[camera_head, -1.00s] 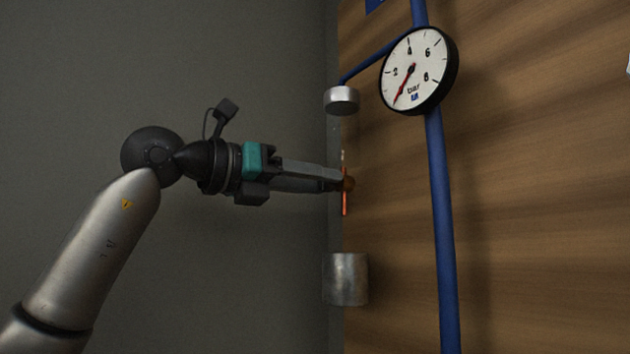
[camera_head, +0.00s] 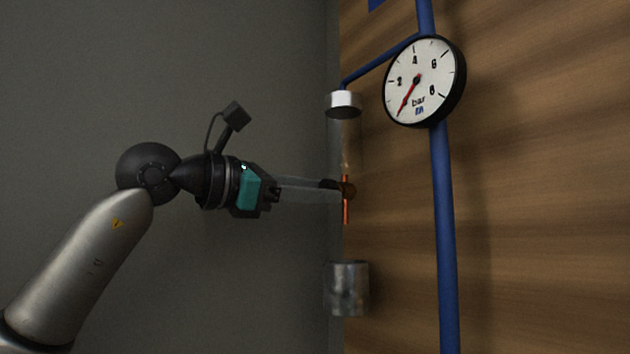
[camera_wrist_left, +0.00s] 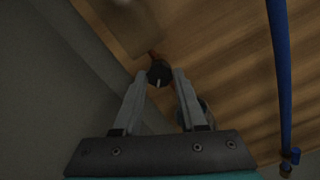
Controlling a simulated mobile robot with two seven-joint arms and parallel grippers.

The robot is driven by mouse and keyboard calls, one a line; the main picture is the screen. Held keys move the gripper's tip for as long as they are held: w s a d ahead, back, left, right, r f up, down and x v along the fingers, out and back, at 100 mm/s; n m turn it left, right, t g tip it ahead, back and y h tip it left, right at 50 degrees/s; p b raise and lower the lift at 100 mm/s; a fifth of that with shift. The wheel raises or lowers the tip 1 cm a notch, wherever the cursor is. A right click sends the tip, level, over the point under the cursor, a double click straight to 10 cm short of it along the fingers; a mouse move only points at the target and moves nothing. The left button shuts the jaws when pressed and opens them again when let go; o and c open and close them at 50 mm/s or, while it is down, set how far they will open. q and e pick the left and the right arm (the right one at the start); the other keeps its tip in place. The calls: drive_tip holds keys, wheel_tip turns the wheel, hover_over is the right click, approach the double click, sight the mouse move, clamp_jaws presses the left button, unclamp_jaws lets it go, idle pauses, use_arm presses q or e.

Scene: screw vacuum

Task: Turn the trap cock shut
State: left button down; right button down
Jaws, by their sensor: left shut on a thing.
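My right gripper is not in view.
A round pressure gauge (camera_head: 419,82) sits on a vertical blue pipe (camera_head: 440,220), right of the cock. A wooden panel (camera_head: 540,200) is behind. The space at left is clear.

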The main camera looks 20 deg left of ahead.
use_arm(q)
drive_tip(key=shift+r+m+p, duration=0.1)
drive_tip(key=shift+m+p, duration=1.05)
drive_tip(key=shift+m, duration=3.05)
drive_tip(key=c, duration=0.6)
unclamp_jaws()
drive_tip(key=shift+o, duration=0.7)
drive_tip(key=shift+a+r, duration=0.1)
drive_tip(key=shift+r, duration=0.1)
